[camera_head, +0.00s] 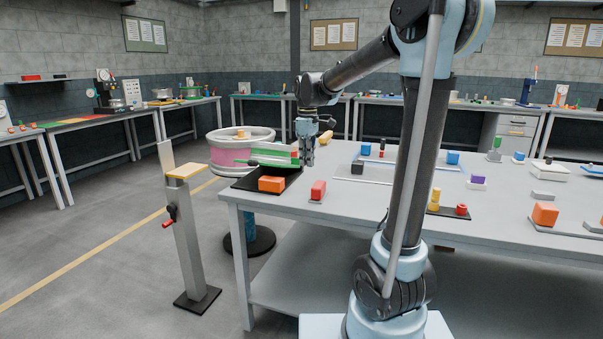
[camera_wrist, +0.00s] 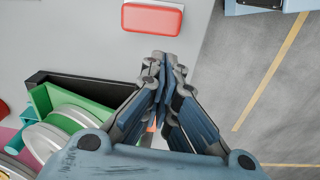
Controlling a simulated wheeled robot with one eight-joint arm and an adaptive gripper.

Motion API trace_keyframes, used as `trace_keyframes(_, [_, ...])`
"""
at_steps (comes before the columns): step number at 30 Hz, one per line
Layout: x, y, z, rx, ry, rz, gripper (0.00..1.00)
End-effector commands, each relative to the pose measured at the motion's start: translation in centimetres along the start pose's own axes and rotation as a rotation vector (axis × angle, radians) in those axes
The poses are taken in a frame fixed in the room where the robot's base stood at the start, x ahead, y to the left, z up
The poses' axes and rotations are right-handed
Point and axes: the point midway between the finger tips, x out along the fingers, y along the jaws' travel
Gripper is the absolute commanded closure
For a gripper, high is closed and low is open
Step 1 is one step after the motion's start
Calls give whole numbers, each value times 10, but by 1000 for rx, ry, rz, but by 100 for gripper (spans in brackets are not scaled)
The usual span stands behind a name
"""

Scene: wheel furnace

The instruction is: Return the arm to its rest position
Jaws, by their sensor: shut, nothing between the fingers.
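My gripper (camera_head: 308,155) hangs from my bent arm above the left end of the grey table, pointing down. It is shut with nothing between its fingers. In the wrist view its closed fingers (camera_wrist: 164,65) point toward a red block (camera_wrist: 152,18) on the table.
An orange block (camera_head: 271,184) lies on the dark tray. A post with a yellow top (camera_head: 187,172) stands left of the table (camera_head: 400,225). Several coloured blocks sit on the table's right half. The floor (camera_head: 90,250) at left is clear.

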Motion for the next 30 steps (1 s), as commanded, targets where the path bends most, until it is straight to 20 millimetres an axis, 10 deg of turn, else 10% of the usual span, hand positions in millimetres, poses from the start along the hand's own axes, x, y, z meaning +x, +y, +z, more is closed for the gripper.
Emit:
trace_keyframes(14, [23,-65,128,395,45,44,100])
trace_keyframes(30, [97,-149,236,840,107,88,100])
